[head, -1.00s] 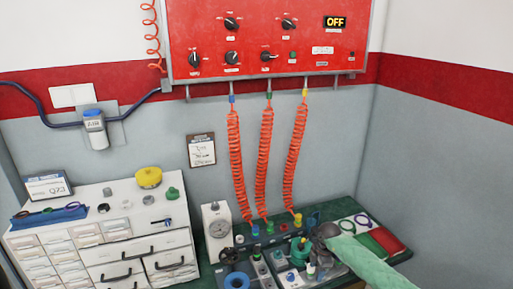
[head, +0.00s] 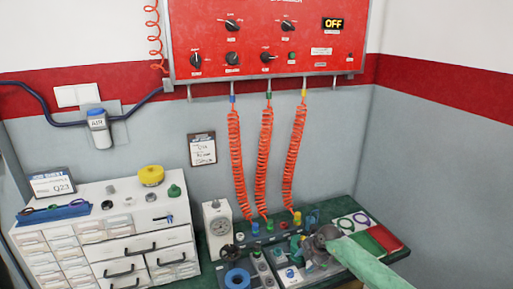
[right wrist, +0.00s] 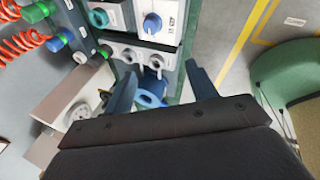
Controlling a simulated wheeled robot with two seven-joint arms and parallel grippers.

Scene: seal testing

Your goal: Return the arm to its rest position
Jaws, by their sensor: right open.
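My right arm, with a green sleeve (head: 372,264), reaches in from the lower right over the test bench. My right gripper (head: 312,248) is above the bench's right part and hides some of the fittings below it. In the right wrist view its two fingers (right wrist: 161,88) are spread apart with nothing held between them. A blue ring (right wrist: 151,97) shows beyond the fingers, below them on the bench. My left gripper is not in view.
The green bench (head: 213,274) carries a dial gauge (head: 218,226), valve blocks (head: 262,268) and a red mat (head: 383,238). Orange coiled hoses (head: 267,160) hang from the red panel (head: 260,55) behind. A white drawer cabinet (head: 120,225) stands left. A green chair (right wrist: 287,75) shows in the wrist view.

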